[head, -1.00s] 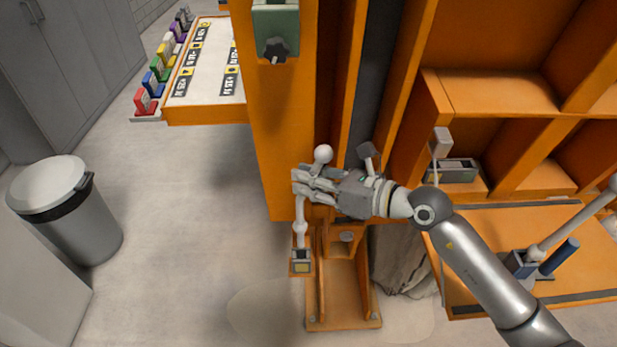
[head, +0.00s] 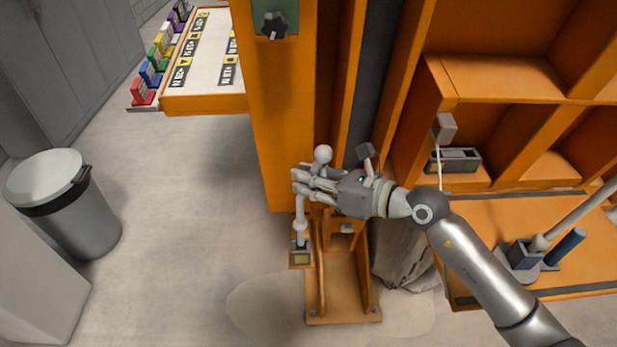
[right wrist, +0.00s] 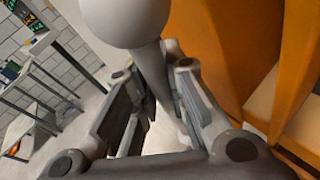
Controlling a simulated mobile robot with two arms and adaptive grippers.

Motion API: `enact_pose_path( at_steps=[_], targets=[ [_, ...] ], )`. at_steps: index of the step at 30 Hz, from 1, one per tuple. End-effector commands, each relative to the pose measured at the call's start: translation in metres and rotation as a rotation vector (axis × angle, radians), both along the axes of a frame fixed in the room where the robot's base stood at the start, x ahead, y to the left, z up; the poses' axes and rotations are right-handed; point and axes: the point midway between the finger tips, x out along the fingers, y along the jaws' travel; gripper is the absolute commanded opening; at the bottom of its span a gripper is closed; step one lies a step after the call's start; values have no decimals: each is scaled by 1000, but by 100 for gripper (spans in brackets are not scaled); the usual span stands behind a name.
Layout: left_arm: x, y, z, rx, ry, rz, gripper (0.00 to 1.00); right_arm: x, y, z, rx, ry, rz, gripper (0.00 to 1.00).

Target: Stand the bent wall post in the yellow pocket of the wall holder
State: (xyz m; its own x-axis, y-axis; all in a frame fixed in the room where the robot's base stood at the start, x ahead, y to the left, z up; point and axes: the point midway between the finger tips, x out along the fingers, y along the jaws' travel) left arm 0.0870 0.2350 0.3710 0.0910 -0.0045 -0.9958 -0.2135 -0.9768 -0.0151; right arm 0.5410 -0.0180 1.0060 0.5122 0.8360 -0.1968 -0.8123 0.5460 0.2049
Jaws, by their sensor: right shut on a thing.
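The bent wall post is pale grey, with a round ball (head: 323,154) at its top and a shaft (head: 300,222) running down in the head view. My right gripper (head: 308,182) is shut on the post below the ball. In the right wrist view the post (right wrist: 150,70) passes between the fingers, with the ball close to the camera. The post's lower end meets a small grey pocket with a yellow face (head: 301,259) on the orange wall holder. I cannot tell how deep the end sits in it. My left gripper is not in view.
An orange upright (head: 278,120) stands just behind the gripper. A low orange frame (head: 345,290) is beside the pocket. At right, an orange shelf holds another pale post and a blue cylinder (head: 563,248). A grey bin (head: 65,205) stands left; the floor between is clear.

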Motion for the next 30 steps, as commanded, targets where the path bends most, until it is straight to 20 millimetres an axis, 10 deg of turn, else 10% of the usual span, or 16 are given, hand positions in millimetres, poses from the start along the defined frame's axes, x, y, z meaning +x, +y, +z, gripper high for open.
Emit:
enact_pose_path(
  at_steps=[30],
  targets=[
    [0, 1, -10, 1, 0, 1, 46, 0, 0, -13, 1, -1, 0, 0]
  ],
)
